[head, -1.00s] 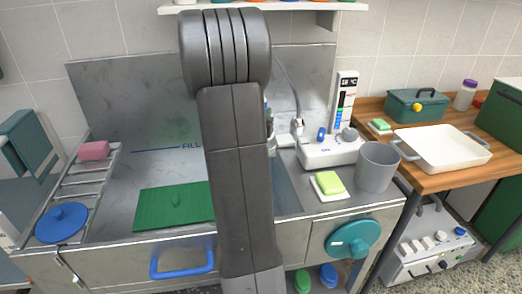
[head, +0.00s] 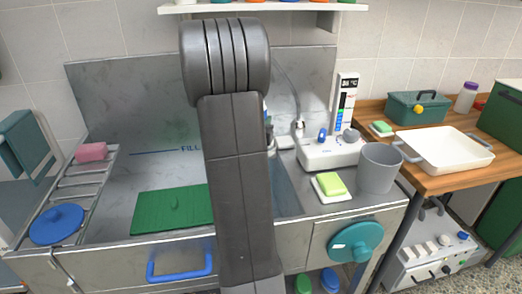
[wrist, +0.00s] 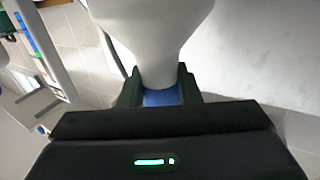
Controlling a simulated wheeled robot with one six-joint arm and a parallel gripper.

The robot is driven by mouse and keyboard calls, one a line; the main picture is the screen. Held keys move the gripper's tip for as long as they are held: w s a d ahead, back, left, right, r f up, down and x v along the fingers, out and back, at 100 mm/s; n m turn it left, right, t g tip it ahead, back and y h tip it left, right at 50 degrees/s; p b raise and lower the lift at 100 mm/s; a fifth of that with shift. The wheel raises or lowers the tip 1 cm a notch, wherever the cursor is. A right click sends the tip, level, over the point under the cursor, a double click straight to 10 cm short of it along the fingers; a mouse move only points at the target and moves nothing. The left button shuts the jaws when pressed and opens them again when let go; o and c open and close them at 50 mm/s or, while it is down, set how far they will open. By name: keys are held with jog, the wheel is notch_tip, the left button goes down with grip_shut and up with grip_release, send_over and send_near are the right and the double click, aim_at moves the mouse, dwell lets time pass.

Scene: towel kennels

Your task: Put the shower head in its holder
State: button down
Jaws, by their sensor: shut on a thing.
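In the wrist view my gripper (wrist: 160,86) is shut on the blue-banded neck of a pale grey-white piece, which looks like the shower head (wrist: 150,32). The piece widens away from the jaws and runs out of the top of the picture. In the head view my arm hides the gripper and the shower head. A thin grey hose (head: 292,88) curves up behind the basin to the right of my arm. I cannot make out the holder; my arm may cover it.
A white box with knobs (head: 330,153) and a temperature strip (head: 345,100) stand right of the basin. Near them are a yellow-green sponge (head: 331,184) and a grey cup (head: 379,167). A green mat (head: 172,207) lies left of my arm. A shelf (head: 260,8) hangs above.

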jog(key=shift+f, duration=0.2)
jog(key=shift+f+b, duration=0.35)
jog(key=shift+b, duration=0.2)
jog(key=shift+f+b, duration=0.25)
jog(key=shift+b, duration=0.05)
dwell(0.4)
jog(key=c, duration=1)
grip_release()
jog(key=shift+o, duration=0.2)
jog(key=v, duration=1.3)
jog(key=shift+s, duration=0.4)
